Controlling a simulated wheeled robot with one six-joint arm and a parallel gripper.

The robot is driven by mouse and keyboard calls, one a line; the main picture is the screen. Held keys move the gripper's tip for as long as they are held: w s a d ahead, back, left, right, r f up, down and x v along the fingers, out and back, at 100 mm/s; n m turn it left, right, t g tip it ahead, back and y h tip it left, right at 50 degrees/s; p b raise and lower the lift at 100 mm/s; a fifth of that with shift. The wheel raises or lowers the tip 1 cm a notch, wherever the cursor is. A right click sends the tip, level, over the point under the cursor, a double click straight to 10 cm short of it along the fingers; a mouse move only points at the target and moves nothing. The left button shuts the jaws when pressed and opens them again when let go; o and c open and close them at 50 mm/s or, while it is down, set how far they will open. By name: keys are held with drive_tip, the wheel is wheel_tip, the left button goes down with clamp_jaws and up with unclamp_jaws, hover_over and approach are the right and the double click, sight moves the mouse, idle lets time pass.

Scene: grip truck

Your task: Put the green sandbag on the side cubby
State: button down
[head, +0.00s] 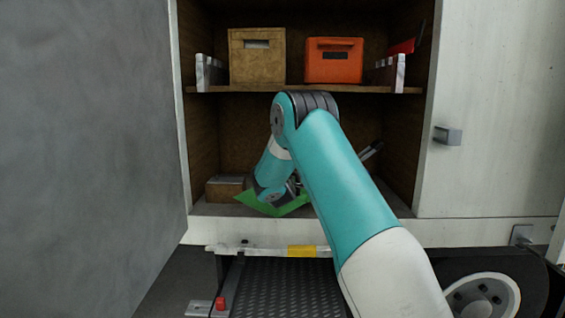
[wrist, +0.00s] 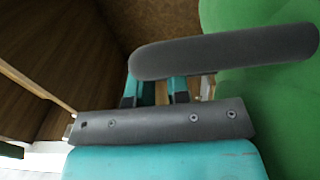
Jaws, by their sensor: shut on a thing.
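The green sandbag (head: 262,205) is in the lower compartment of the side cubby (head: 226,210), low and near its front edge in the head view. My gripper reaches into that compartment and is mostly hidden behind my own arm links in the head view. In the wrist view my gripper (wrist: 245,85) is shut on the green sandbag (wrist: 285,110), which fills the right side of the picture. Whether the sandbag rests on the cubby floor cannot be told.
A wooden box (head: 224,188) stands left of the sandbag in the lower compartment. The shelf (head: 300,89) above holds a tan crate (head: 257,57) and an orange crate (head: 333,61). A grey door (head: 80,150) is at left, a white panel with a handle (head: 447,135) at right.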

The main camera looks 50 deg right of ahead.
drive_tip(key=shift+f, duration=1.9)
drive_tip(key=shift+f+b, duration=0.15)
drive_tip(key=shift+b, duration=0.15)
drive_tip(key=c, duration=1.3)
unclamp_jaws()
drive_tip(key=shift+f, duration=0.3)
drive_tip(key=shift+o, duration=1)
drive_tip(key=shift+a+r, duration=0.1)
drive_tip(key=shift+r, duration=0.05)
